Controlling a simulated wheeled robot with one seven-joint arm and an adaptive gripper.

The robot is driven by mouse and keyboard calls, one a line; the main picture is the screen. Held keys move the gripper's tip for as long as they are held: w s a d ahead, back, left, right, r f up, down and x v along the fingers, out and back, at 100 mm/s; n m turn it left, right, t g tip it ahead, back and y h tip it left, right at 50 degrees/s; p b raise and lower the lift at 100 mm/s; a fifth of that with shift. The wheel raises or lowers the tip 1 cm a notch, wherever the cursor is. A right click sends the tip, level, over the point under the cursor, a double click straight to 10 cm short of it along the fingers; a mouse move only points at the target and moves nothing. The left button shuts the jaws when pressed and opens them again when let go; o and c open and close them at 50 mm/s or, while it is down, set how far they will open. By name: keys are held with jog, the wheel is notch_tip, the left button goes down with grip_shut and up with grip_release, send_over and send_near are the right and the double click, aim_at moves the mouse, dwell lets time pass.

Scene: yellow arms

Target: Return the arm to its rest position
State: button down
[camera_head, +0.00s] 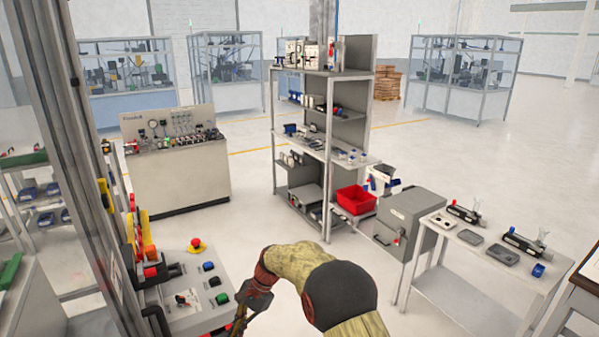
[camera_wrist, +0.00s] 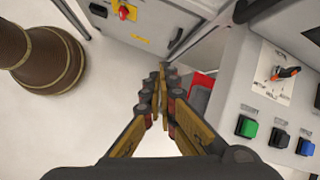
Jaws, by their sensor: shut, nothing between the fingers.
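My yellow arm shows at the bottom centre of the head view, bent, with a dark joint. My gripper (camera_wrist: 160,90) is in the middle of the wrist view, its fingers closed together with nothing between them. In the head view the arm's end hangs down beside the control panel (camera_head: 190,312), at its right side; the fingertips are hard to make out there. In the wrist view the panel's white face is at the right, with a green button (camera_wrist: 246,127) and a blue button (camera_wrist: 279,138). The gripper is apart from these buttons.
A shelf unit (camera_head: 345,130) with a red bin (camera_head: 356,199) stands at centre. A grey box (camera_head: 412,212) and a table with devices (camera_head: 470,238) are at the right. A control bench (camera_head: 180,178) stands at the back left. The floor between the panel and shelf is clear.

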jog(key=s+d+r+n+t+h+b, duration=0.1)
jog(key=s+d+r+n+b, duration=0.15)
jog(key=s+d, duration=0.35)
jog(key=s+d+r+n+t+h+b, duration=0.1)
jog(key=s+d+r+n, duration=0.2)
jog(key=d, duration=0.5)
jog(key=s+d+r+n+t+h+b, duration=0.1)
jog(key=s+d+r, duration=0.35)
jog(key=d, duration=0.35)
jog(key=s+d+r+t+h+b, duration=0.1)
jog(key=s+d+r+t+b, duration=0.1)
jog(key=s+d, duration=0.6)
jog(key=s+d+r+t+h+b, duration=0.1)
jog(key=s+d+t+b, duration=0.2)
jog(key=s+d+b, duration=0.3)
jog(key=s+d, duration=0.2)
jog(key=s, duration=0.3)
jog(key=shift+r+t+b, duration=0.35)
jog(key=shift+t+b, duration=0.05)
jog(key=shift+d+n, duration=0.1)
jog(key=shift+n, duration=0.15)
